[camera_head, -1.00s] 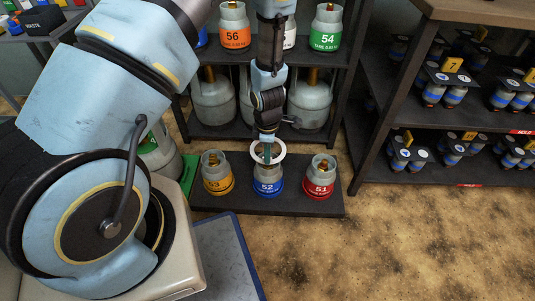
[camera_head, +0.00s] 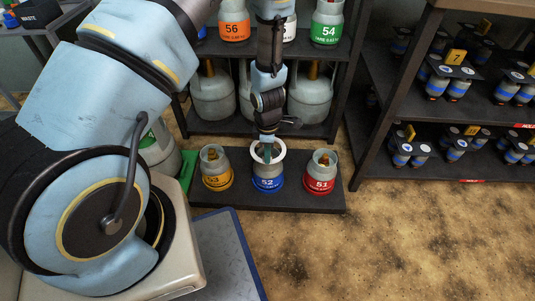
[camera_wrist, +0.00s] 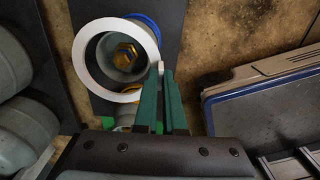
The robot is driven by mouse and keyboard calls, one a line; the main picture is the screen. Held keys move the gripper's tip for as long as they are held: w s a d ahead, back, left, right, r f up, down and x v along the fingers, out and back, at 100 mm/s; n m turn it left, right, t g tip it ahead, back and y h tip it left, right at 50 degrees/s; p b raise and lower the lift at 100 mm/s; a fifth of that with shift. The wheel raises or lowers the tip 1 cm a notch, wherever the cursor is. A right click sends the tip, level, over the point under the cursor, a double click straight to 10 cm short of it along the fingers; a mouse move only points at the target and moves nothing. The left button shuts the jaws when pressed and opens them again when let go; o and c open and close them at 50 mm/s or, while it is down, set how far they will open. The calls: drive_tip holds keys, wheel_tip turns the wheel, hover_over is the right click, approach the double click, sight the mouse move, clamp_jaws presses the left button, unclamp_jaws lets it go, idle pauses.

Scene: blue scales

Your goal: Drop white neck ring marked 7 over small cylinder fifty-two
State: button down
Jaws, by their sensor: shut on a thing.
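The white ring (camera_head: 281,155) is at the top of the small cylinder 52 (camera_head: 268,184), which has a blue band and stands upright between two others. In the wrist view the white ring (camera_wrist: 84,57) surrounds the brass valve (camera_wrist: 127,56) of cylinder 52, with a blue edge (camera_wrist: 149,22) showing beyond its upper right. I cannot tell whether the ring touches the collar. My gripper (camera_head: 268,151) is shut on the ring's rim. Its green fingers also show in the wrist view (camera_wrist: 161,74). The mark 7 on the ring is not readable.
Yellow-banded cylinder 53 (camera_head: 216,170) and red-banded cylinder 51 (camera_head: 321,174) stand close on either side on a dark low platform (camera_head: 335,200). A shelf with larger cylinders (camera_head: 310,97) rises behind. Open floor (camera_head: 400,240) lies to the right.

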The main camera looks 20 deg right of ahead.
drive_tip(key=shift+f+b, duration=1.3)
drive_tip(key=shift+f, duration=0.75)
drive_tip(key=c, duration=0.9)
unclamp_jaws()
drive_tip(key=shift+r, duration=0.1)
drive_tip(key=shift+r+p, duration=3.75)
drive_tip(key=shift+p, duration=0.1)
